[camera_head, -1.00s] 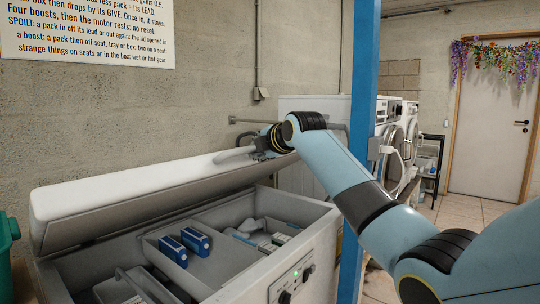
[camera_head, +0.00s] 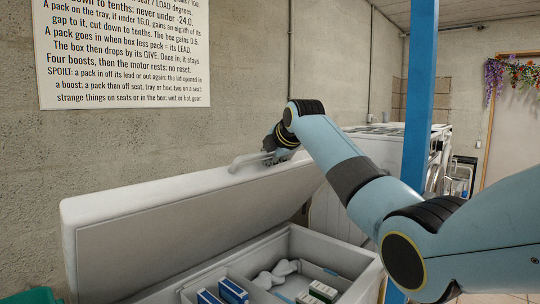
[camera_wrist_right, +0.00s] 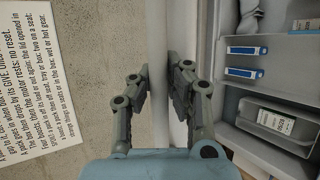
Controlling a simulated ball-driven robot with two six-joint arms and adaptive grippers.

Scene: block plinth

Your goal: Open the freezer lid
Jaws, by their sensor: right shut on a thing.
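The white freezer lid (camera_head: 180,215) stands raised and tilted above the pale freezer (camera_head: 345,258), hinged along the wall side. A grey bar handle (camera_head: 245,160) runs along its upper edge. My right gripper (camera_head: 272,152) is shut on the handle, at its right end in the head view. In the right wrist view my right gripper (camera_wrist_right: 158,75) has its fingers on either side of a pale strip, and the exact contact is hard to see. My left gripper is out of view.
Blue packs (camera_head: 233,291), white bags (camera_head: 275,273) and small cartons (camera_head: 322,291) lie in the freezer compartments. A blue post (camera_head: 416,110) stands to the right, near my right arm. A text sign (camera_head: 125,50) hangs on the concrete wall behind.

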